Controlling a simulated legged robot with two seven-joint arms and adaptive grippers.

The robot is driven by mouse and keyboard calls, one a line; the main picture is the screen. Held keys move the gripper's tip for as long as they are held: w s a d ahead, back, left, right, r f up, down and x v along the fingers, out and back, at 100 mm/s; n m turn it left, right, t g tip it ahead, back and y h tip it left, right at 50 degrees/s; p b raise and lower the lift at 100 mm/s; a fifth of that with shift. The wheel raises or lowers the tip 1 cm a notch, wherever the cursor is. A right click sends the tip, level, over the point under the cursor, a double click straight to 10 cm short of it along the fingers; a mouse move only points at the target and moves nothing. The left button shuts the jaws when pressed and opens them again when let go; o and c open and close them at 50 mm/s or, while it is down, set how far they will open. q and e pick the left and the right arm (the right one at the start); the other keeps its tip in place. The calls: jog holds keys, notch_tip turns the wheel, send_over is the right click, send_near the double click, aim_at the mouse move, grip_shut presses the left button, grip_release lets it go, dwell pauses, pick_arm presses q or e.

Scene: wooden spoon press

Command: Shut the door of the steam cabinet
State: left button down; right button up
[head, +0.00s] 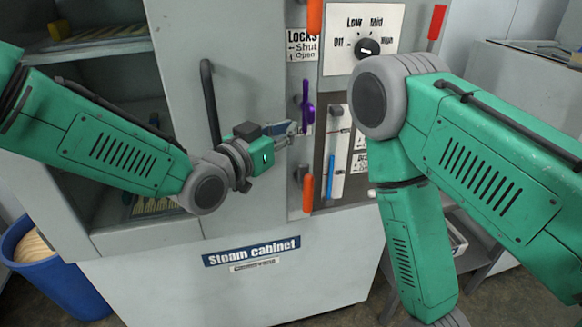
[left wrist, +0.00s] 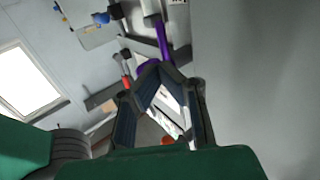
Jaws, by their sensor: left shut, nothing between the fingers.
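The steam cabinet (head: 215,285) stands in front of me with its name label low on the front. Its grey door (head: 245,85) has a long black handle (head: 210,105). Left of the door the opening is uncovered and shows inner shelves (head: 90,48), so the door stands at least partly open. My left gripper (head: 292,131) is shut and empty, its tips close to the purple lever (head: 307,105) under the "Locks" label. In the left wrist view the purple lever (left wrist: 162,40) is just beyond the fingertips (left wrist: 158,70); contact is unclear. My right gripper is out of view.
My right arm covers part of that side. A blue bin (head: 50,275) stands at lower left.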

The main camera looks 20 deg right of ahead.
pick_arm(q)
jog(key=s, duration=1)
jog(key=s+a+f+n+g+y, duration=0.1)
jog(key=s+a+f+n+y, duration=0.2)
jog(key=a+f, duration=0.9)
jog(key=s+a+f+n+g+y, duration=0.1)
jog(key=a+f+n+y, duration=0.3)
jog(key=a+f, duration=0.75)
jog(key=s+a+f+n+g+y, duration=0.1)
jog(key=s+a+f+g+y, duration=0.1)
jog(key=s+a+f, duration=0.2)
jog(key=s+a+f+n+g+y, duration=0.1)
jog(key=s+a+f, duration=0.4)
jog(key=s+a, duration=0.5)
jog(key=s+a+f+n+g+y+b, duration=0.1)
jog(key=s+a+f+y, duration=0.4)
jog(key=a, duration=0.5)
jog(key=s+n+g, duration=0.1)
jog(key=s+g, duration=0.1)
jog(key=shift+f+g, duration=0.25)
jog(key=shift+g, duration=0.05)
jog(key=shift+w+d, duration=0.1)
jog(key=shift+d, duration=0.05)
